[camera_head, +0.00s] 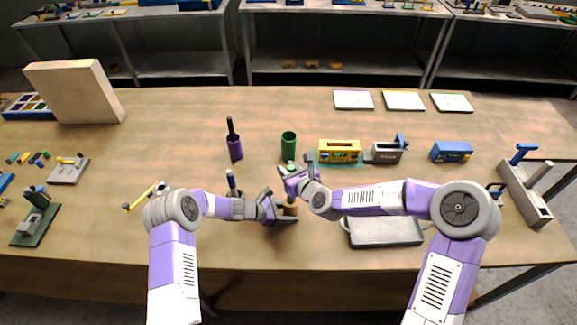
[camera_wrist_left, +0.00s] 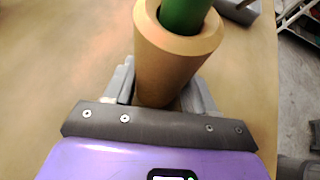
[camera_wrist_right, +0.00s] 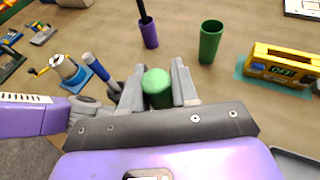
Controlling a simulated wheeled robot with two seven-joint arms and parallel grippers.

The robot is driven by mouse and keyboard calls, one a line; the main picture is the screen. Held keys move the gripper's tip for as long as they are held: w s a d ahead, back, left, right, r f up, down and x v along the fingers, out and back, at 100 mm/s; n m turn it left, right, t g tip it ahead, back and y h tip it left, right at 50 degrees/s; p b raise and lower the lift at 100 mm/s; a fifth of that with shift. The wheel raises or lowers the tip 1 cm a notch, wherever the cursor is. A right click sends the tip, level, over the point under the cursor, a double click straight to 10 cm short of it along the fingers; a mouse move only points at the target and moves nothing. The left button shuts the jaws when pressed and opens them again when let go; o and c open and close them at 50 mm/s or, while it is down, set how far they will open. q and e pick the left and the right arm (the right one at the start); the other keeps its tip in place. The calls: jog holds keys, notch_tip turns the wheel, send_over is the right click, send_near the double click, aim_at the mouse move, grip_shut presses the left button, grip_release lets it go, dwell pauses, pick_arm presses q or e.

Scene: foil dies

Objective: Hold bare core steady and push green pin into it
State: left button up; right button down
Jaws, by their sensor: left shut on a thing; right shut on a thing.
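The bare core (camera_head: 291,209) is a tan hollow cylinder, upright in my left gripper (camera_head: 287,214), which is shut around it. The core fills the middle of the left wrist view (camera_wrist_left: 168,72), with its open top rim showing. My right gripper (camera_head: 293,176) is shut on the green pin (camera_head: 291,168), directly above the core. In the left wrist view the pin's lower end (camera_wrist_left: 184,14) sits in the mouth of the core; its depth is hidden. The right wrist view shows the pin's rounded top (camera_wrist_right: 156,82) between the fingers.
Behind the grippers stand a green cup (camera_head: 288,146), a purple holder (camera_head: 235,151) with a dark tool and a yellow box (camera_head: 339,145). A grey tray (camera_head: 384,234) lies to the right, under my right arm. A blue-handled tool (camera_head: 231,182) stands close to my left arm.

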jog(key=shift+f, duration=2.6)
jog(key=c, duration=0.8)
grip_release()
jog(key=v, duration=1.2)
jog(key=shift+r, duration=3.05)
